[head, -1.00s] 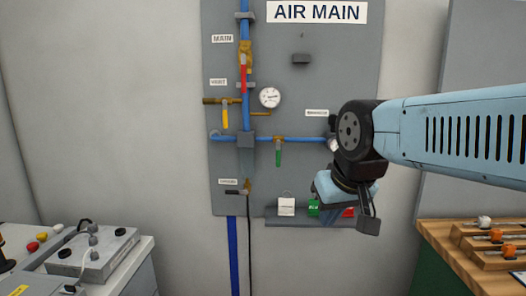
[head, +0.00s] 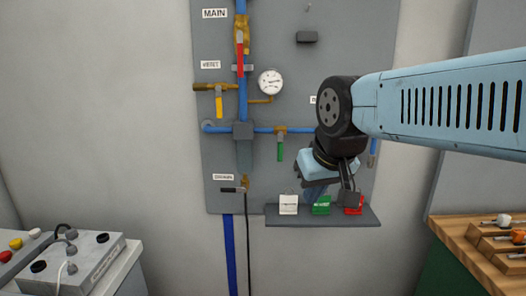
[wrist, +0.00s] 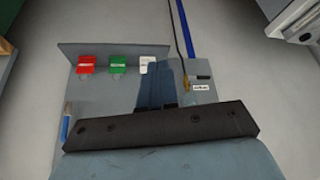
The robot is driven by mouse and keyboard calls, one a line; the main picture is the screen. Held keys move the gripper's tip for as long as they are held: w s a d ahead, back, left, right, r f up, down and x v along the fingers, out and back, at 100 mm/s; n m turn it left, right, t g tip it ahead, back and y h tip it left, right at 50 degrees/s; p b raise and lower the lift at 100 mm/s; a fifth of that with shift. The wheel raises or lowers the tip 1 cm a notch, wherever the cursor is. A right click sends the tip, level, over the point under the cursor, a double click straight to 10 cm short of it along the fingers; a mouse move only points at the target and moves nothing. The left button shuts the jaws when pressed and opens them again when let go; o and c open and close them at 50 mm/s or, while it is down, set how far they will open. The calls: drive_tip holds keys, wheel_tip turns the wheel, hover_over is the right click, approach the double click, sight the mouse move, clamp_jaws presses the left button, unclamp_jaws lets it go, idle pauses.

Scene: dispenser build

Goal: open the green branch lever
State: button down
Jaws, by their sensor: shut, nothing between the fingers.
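The green branch lever (head: 280,153) hangs straight down from a brass valve (head: 280,131) on the horizontal blue pipe of the grey panel (head: 330,85). My gripper (head: 313,193) is shut and empty, pointing down to the right of and below the lever, in front of the shelf in the head view. The gap between gripper and lever in depth is hard to judge. In the wrist view, my closed fingers (wrist: 160,75) point toward the shelf; the green lever is not seen there.
A shelf (head: 290,221) at the panel's bottom holds white (head: 288,205), green (head: 321,205) and red (head: 353,206) tags. A red lever (head: 240,58) and a yellow lever (head: 219,106) also hang down. A gauge (head: 270,82) sits above. Benches stand at both sides.

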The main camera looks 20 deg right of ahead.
sight(280, 147)
drive_tip(key=w+a+r+m+h, duration=0.1)
drive_tip(key=w+a+r+h, duration=0.1)
drive_tip(key=w, duration=0.6)
drive_tip(key=w+a+r+g+h, duration=0.1)
drive_tip(key=w+a, duration=0.3)
drive_tip(key=w, duration=0.4)
drive_tip(key=w+a+r+m+h, duration=0.1)
drive_tip(key=w+a+r+h, duration=0.2)
drive_tip(key=w, duration=0.6)
drive_tip(key=shift+r+m+g, duration=0.3)
drive_tip(key=w+d+f, duration=0.2)
drive_tip(key=d+f, duration=0.6)
drive_tip(key=d, duration=0.1)
drive_tip(key=shift+w, duration=0.3)
drive_tip(key=shift+d, duration=0.1)
